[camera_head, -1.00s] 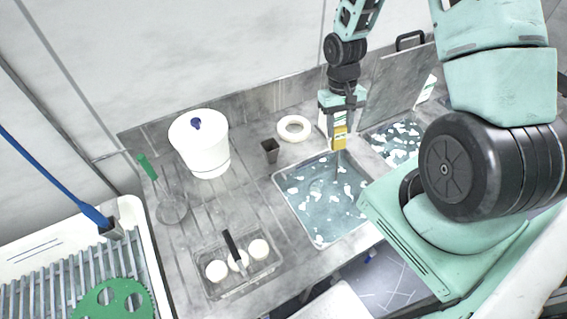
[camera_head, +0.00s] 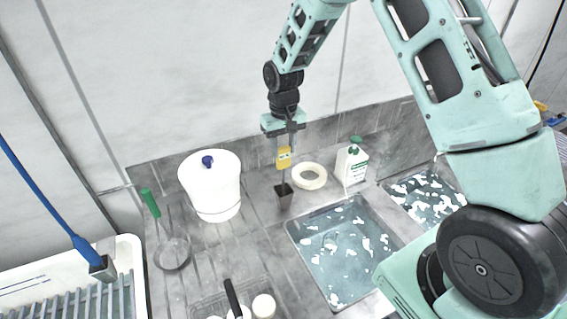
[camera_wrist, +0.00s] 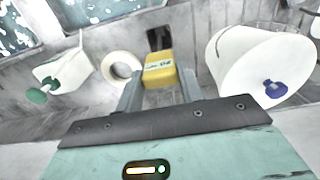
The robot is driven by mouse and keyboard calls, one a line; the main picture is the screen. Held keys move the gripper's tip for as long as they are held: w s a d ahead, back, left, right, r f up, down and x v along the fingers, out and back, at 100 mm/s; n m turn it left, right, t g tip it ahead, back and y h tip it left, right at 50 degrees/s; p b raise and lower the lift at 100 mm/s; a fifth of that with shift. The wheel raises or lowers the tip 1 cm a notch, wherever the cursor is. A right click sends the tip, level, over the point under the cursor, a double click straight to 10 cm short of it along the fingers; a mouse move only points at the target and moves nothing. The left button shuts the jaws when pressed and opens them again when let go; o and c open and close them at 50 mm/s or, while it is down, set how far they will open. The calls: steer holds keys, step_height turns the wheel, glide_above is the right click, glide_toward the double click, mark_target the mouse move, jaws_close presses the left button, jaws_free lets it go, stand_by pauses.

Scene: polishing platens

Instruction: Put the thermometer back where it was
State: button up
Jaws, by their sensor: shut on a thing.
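The yellow thermometer (camera_head: 284,157) hangs upright in my gripper (camera_head: 284,146), its thin probe pointing down. It also shows between the fingers in the wrist view (camera_wrist: 158,70). My gripper is shut on its yellow body. A small dark square cup (camera_head: 284,197) stands on the counter right below the thermometer; in the wrist view the cup (camera_wrist: 155,39) shows just beyond the yellow body. The probe's lower end meets the cup's mouth in the head view; I cannot tell whether the tip is inside or above it.
A white lidded pot (camera_head: 212,185) stands left of the cup. A white ring (camera_head: 309,176) and a white bottle with a green top (camera_head: 351,166) stand to the right. A sink of foamy water (camera_head: 342,250) lies in front. A strainer with a green handle (camera_head: 172,252) lies at left.

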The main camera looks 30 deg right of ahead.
mark_target(283, 167)
steer(key=shift+f+p, duration=0.85)
steer(key=shift+f, duration=1.45)
steer(key=shift+f, duration=0.2)
steer(key=o, duration=0.9)
steer(key=shift+c, duration=0.2)
steer(key=shift+r, duration=0.1)
